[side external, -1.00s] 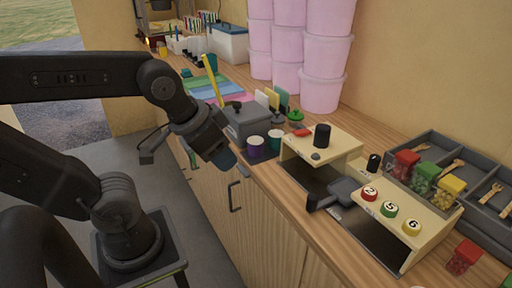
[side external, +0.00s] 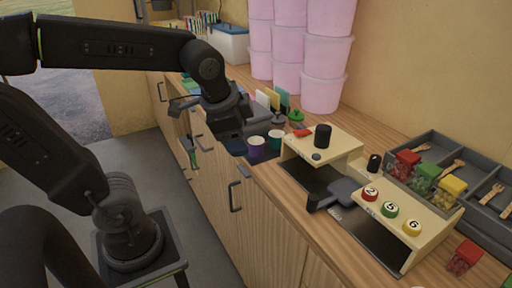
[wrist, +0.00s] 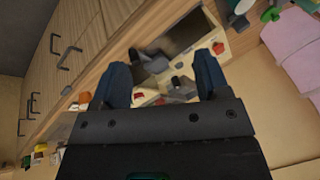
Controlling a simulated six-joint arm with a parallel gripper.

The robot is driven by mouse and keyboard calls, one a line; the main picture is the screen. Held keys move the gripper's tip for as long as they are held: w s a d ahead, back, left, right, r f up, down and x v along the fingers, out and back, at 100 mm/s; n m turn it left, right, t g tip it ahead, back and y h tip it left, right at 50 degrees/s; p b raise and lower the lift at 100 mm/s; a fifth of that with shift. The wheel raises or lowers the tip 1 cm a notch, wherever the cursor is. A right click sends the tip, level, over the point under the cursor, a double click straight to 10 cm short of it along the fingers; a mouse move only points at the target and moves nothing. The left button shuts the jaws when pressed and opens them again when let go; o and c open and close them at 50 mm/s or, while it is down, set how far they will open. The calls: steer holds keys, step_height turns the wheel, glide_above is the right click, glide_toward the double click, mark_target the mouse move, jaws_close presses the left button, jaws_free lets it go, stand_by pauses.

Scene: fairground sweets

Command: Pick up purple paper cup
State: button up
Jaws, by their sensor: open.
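The purple paper cup (side external: 256,148) stands upright on a dark mat near the front edge of the counter in the side view. A teal cup (side external: 275,141) stands just to its right. I cannot make out the purple cup there.
To the right are a wooden stand (side external: 340,146), a dark scoop (side external: 335,195) and a stand with numbered lids (side external: 409,240). Pink tubs (side external: 322,92) are stacked against the wall.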

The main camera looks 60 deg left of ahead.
steer(key=w+a+f+m+g+y, duration=0.2)
steer(key=w+a+m, duration=0.4)
steer(key=w+m, duration=0.2)
steer(key=m+g+y, duration=0.1)
steer(key=m, duration=0.5)
glide_toward(256, 140)
steer(key=x, duration=1.2)
steer(key=shift+c, duration=0.5)
steer(key=c, duration=0.6)
